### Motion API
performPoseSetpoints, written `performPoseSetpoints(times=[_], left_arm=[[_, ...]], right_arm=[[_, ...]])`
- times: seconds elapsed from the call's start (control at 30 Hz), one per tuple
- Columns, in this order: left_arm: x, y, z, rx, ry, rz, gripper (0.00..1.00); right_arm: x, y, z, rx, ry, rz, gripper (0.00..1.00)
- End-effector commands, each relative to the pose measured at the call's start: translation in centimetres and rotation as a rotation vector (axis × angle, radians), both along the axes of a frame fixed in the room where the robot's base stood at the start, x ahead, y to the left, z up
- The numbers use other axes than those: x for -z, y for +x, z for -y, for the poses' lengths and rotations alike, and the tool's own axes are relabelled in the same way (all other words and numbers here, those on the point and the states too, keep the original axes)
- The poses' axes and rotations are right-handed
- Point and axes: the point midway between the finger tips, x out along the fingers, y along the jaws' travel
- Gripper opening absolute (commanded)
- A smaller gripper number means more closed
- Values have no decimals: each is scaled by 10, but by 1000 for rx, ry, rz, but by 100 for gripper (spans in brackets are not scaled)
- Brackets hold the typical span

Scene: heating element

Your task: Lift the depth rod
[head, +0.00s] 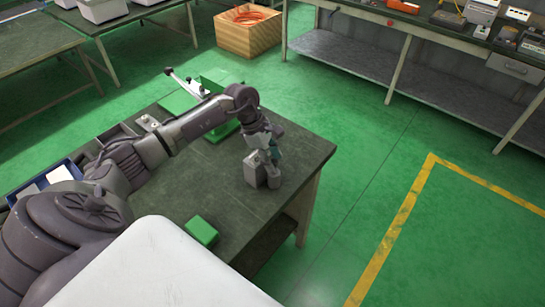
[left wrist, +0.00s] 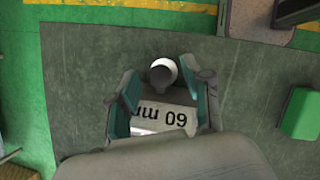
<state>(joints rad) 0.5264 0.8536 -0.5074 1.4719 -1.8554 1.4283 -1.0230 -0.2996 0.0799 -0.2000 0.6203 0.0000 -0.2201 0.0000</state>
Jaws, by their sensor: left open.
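My left gripper (head: 264,145) is above the right part of the dark workbench (head: 215,180), pointing down. In the left wrist view its teal-padded fingers (left wrist: 160,88) stand apart. Between and below them are a round pale-topped rod (left wrist: 162,70) and a pale block (left wrist: 165,117) marked "60 mm", upside down. I take the round-topped piece for the depth rod, but cannot be sure. In the head view a grey block (head: 253,173) and a rounded grey piece (head: 273,179) stand under the gripper, partly hidden by it. Contact with the fingers cannot be told. My right gripper is not in view.
A green block (head: 201,231) lies near the bench's front edge. A green machine with a lever (head: 222,82) stands at the back. A blue bin (head: 62,174) is at the left. The bench's right edge is close to the grey pieces; green floor lies beyond.

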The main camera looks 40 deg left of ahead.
Motion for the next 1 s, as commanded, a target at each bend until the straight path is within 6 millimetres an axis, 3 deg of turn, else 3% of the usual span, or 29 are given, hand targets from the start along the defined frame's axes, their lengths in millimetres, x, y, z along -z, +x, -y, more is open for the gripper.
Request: performPoseSetpoints(times=[0.1, 0.4, 0.73, 1.0], left_arm=[[0, 0, 0, 0, 0, 0, 48], [0, 0, 0, 0, -1, 0, 0], [-6, 1, -1, 0, 0, 2, 0], [-59, 2, -1, 0, 0, 6, 0]], right_arm=[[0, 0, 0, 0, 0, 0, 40], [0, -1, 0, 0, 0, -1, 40], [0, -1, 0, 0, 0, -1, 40], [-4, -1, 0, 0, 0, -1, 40]])
